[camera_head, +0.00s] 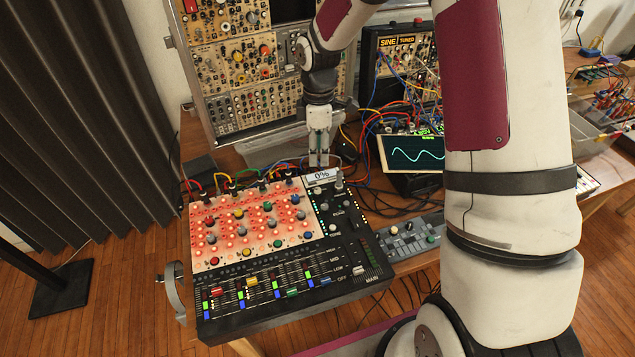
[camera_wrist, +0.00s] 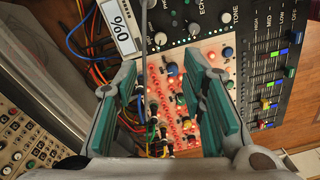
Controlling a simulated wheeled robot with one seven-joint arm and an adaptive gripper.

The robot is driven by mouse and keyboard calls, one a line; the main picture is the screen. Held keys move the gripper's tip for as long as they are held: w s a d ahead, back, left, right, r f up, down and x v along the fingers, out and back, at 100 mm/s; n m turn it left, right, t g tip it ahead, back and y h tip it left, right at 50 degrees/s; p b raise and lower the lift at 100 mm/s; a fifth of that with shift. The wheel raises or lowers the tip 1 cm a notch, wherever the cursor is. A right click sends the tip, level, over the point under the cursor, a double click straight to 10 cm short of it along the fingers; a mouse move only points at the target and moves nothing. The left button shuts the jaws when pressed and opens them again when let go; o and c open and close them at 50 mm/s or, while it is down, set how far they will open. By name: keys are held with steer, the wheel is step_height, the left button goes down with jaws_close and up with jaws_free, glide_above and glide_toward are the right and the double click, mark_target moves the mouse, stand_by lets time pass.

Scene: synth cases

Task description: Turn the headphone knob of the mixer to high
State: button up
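The mixer (camera_head: 225,325) is a black console with a red-lit panel of small knobs, several faders and a small display (camera_head: 322,176) reading 0%. A pale knob (camera_head: 338,184) stands at the display's right end; in the wrist view a knob (camera_wrist: 160,38) shows beside the display (camera_wrist: 118,22). I cannot read a headphone label, so I cannot tell surely which knob it is. My gripper (camera_head: 319,164) points down above the mixer's back edge, behind the display. In the wrist view its green-padded fingers (camera_wrist: 161,82) are wide apart, with nothing held between them.
Coloured cables (camera_head: 235,183) run along the mixer's back edge near my gripper. An oscilloscope (camera_head: 415,152) showing a wave stands to the right. A modular synth rack (camera_head: 240,70) rises behind, beside a patched case (camera_head: 400,60). A small grey controller (camera_head: 415,237) lies right of the mixer.

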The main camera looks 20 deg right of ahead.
mark_target(318, 189)
steer(key=f+p, duration=0.1)
steer(key=f, duration=1.2)
steer(key=shift+s+f, duration=0.15)
steer(key=shift+s, duration=0.05)
jaws_close()
